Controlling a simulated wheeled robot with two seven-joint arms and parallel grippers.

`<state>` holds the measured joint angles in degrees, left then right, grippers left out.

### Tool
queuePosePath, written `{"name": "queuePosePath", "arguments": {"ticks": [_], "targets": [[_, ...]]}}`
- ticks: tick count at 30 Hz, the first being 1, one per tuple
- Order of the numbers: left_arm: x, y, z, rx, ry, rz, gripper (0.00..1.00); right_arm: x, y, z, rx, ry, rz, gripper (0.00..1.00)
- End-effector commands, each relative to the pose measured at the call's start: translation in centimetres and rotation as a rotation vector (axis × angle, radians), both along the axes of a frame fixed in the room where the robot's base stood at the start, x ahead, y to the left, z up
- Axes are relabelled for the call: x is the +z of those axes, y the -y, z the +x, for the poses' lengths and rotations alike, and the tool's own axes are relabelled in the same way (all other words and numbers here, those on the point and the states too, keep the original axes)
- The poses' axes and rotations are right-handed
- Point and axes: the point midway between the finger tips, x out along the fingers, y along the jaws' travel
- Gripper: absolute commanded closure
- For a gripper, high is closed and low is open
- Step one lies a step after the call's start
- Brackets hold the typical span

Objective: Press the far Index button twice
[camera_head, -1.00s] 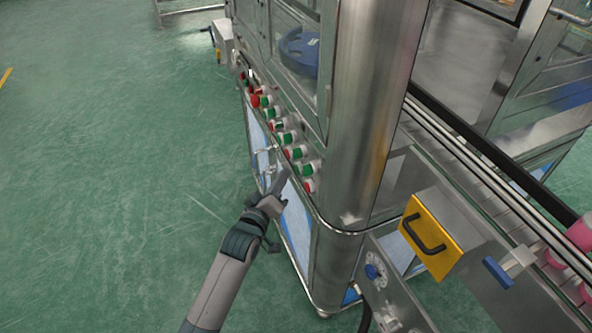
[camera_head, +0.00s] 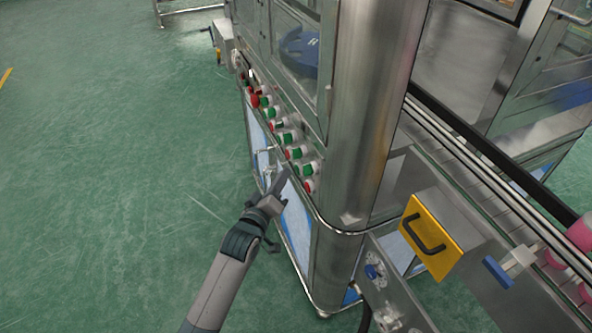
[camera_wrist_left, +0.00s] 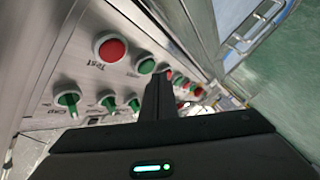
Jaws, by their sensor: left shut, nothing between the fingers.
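The machine's button panel (camera_head: 279,134) carries a row of red and green buttons and knobs running away from me. No label reading Index can be made out, so I cannot tell which control is the far Index button. My left gripper (camera_head: 287,172) is shut and empty, its tip close to the near end of the row. In the left wrist view the closed fingers (camera_wrist_left: 158,80) point along the panel and hide part of the row. A red button (camera_wrist_left: 110,47) marked Test and a green knob (camera_wrist_left: 69,101) show left of the fingers. My right gripper is not in view.
A thick steel corner post (camera_head: 372,100) stands right of the panel. A yellow plate with a black handle (camera_head: 428,238) and a conveyor (camera_head: 480,170) lie further right. The green floor (camera_head: 110,170) at left is clear.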

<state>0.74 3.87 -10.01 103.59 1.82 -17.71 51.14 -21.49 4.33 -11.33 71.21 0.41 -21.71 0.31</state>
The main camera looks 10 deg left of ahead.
Motion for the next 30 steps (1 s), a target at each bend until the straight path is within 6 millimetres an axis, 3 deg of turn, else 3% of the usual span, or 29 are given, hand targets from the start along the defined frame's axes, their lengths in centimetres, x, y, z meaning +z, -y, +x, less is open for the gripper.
{"name": "queuePosePath", "arguments": {"ticks": [30], "targets": [[0.03, 0.71, 0.47, 0.0, 0.0, 0.0, 1.0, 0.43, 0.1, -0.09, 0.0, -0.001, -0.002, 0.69]]}}
